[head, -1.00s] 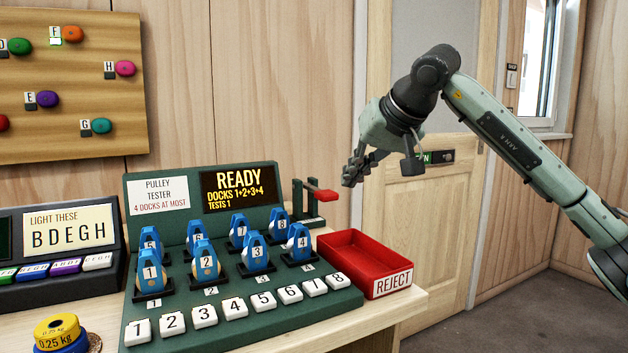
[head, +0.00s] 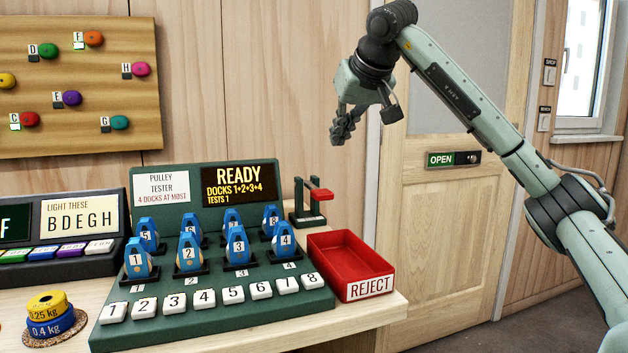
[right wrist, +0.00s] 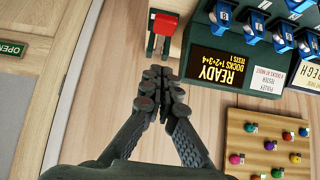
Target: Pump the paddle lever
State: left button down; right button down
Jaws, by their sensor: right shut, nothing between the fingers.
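The paddle lever has a red paddle (head: 322,194) on a dark green stand (head: 305,208) at the right end of the pulley tester (head: 170,215). The red paddle also shows at the top of the right wrist view (right wrist: 163,24). My right gripper (head: 338,138) is shut and empty in the air above the paddle, apart from it. In the right wrist view its fingertips (right wrist: 156,82) are together, below the paddle in the picture. The tester's display reads READY, docks 1+2+3+4, tests 1. My left gripper is not in view.
Several blue numbered pulleys (head: 189,254) stand on the tester behind a row of white numbered keys (head: 204,299). A red REJECT tray (head: 325,244) stands at the table's right edge. Yellow and blue weights (head: 49,312) sit at front left. A door (head: 440,220) is behind.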

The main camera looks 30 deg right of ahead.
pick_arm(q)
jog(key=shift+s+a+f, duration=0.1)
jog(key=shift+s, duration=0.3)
pick_arm(e)
jog(key=shift+w+r, duration=0.1)
jog(key=shift+r, duration=0.05)
send_over(321, 190)
jog(key=s, duration=0.3)
jog(key=f, duration=0.7)
jog(key=shift+w+a, duration=0.2)
jog(key=shift+a, duration=0.05)
notch_tip(321, 190, down, 3)
jog(key=shift+r+b, duration=0.1)
jog(key=shift+b, duration=0.3)
jog(key=shift+f, duration=0.55)
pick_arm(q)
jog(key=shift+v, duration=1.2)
pick_arm(e)
jog(key=shift+f, duration=0.1)
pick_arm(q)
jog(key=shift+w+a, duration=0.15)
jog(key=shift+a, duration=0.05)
